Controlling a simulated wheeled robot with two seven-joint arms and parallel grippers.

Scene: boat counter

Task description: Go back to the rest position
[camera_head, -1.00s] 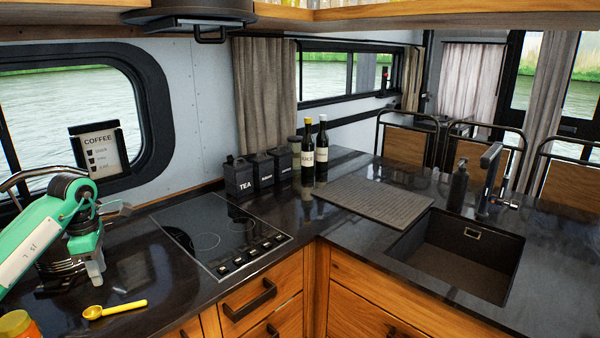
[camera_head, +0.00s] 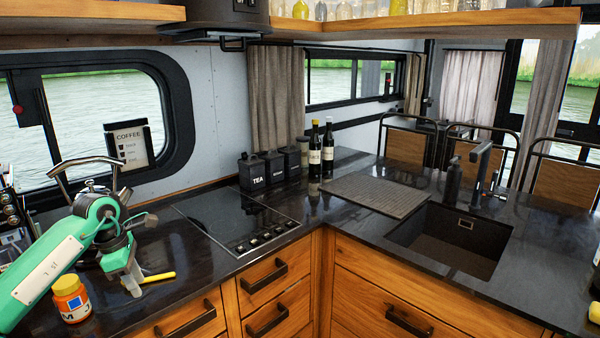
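My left arm comes in from the left, green and white, over the counter. My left gripper (camera_head: 132,280) points down, close to the yellow measuring spoon (camera_head: 161,277) on the dark counter, and hides part of it. I see nothing held between its fingers, but whether they are open or shut is too small to tell. My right gripper is not in view.
An orange jar (camera_head: 71,298) stands by my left arm at the counter's front. A metal lever machine (camera_head: 88,165) is behind the arm. The cooktop (camera_head: 235,222), canisters (camera_head: 272,170), bottles (camera_head: 322,150) and sink (camera_head: 450,240) are further right. Overhead is a wooden shelf (camera_head: 400,24).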

